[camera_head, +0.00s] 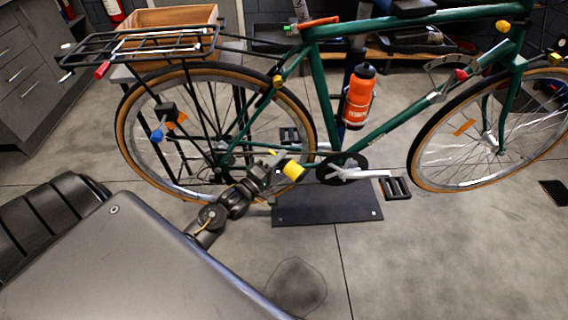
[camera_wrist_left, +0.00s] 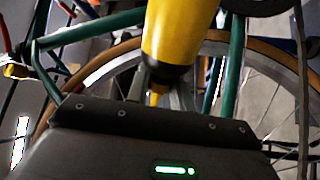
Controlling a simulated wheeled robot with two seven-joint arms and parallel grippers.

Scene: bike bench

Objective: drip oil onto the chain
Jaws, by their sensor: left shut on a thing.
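A yellow oil bottle (camera_head: 293,171) is held at the lower rear part of the green bike (camera_head: 320,85), in front of the rear wheel and left of the crank. My left gripper (camera_head: 274,167) is shut on it. In the left wrist view the yellow bottle (camera_wrist_left: 180,30) fills the upper middle, its dark collar and narrow yellow tip pointing down the picture, with the rear wheel behind. The chainring (camera_head: 343,168) shows just right of the bottle. The chain itself is too thin and partly hidden to make out clearly, and I see no oil drop. My right gripper is not in view.
The rear rack (camera_head: 140,45) juts out above the rear wheel (camera_head: 122,130). An orange water bottle (camera_head: 360,96) sits on the frame. A pedal (camera_head: 396,188) sticks out right of the crank. A dark stand plate (camera_head: 325,212) lies below. The floor in front is clear.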

